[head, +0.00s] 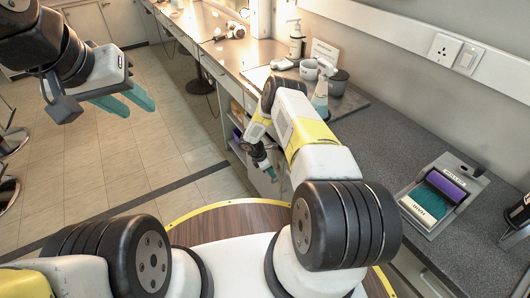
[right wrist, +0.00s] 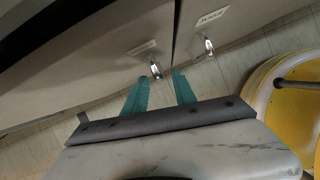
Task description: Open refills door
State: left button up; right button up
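In the right wrist view two pale cabinet doors (right wrist: 95,62) meet at a dark gap. Each has a small metal handle and a white label; the print is too blurred to read, so I cannot tell which is the refills door. My right gripper (right wrist: 161,75) is open, its teal fingers apart, with one door's handle (right wrist: 155,69) just beyond the tips. The other handle (right wrist: 209,46) is further right. In the head view the right gripper (head: 271,173) is low beside the counter, and the doors are hidden there. My left gripper (head: 141,111) is open and empty over the floor.
Open shelves show under the counter beside my right arm.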

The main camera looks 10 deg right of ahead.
jog(key=shift+x, duration=1.5)
grip_shut()
